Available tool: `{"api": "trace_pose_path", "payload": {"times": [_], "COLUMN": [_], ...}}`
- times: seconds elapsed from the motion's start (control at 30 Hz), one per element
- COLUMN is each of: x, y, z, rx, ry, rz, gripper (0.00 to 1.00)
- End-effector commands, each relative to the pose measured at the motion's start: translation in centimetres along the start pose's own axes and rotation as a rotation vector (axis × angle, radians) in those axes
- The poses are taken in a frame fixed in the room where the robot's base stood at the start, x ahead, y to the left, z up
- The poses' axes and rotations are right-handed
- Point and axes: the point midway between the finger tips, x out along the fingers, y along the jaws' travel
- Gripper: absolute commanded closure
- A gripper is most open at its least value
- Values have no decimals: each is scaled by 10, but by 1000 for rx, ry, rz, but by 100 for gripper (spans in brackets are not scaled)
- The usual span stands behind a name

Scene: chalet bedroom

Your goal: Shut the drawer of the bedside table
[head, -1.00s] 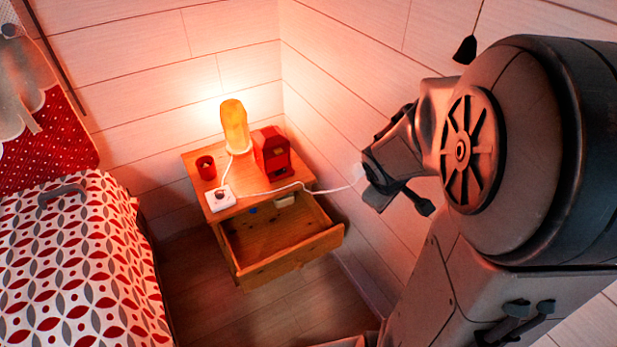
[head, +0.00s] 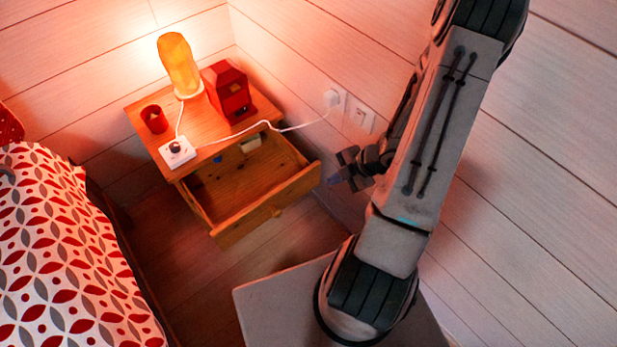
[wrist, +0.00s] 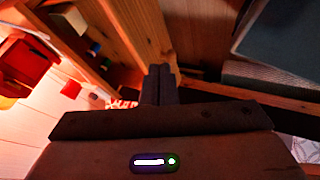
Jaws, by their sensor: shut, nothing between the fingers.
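The wooden bedside table (head: 211,127) stands in the corner in the head view. Its drawer (head: 248,223) is pulled well out, with a round knob on its front. Inside lie a small blue item (head: 218,159) and a pale block (head: 250,145), both at the back. My gripper (head: 337,178) is shut and empty, just right of the drawer front's right end. In the wrist view the shut fingers (wrist: 160,72) appear close to a wooden drawer panel (wrist: 130,30). I cannot tell whether they touch it.
A lit lamp (head: 180,65), a red cup (head: 154,119), a red box (head: 228,90) and a white socket block (head: 177,152) stand on the table. Its cord runs to a wall plug (head: 332,98). The bed (head: 65,250) is at left; the wall is close at right.

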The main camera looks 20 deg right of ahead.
Motion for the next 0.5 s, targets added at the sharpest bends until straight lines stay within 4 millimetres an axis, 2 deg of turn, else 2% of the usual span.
{"api": "trace_pose_path", "payload": {"times": [0.17, 0.5], "x": [22, 95], "y": [-2, -4], "z": [-1, 0], "rx": [-6, -4], "ry": [11, 10], "rz": [-1, -2], "gripper": [100, 100]}}
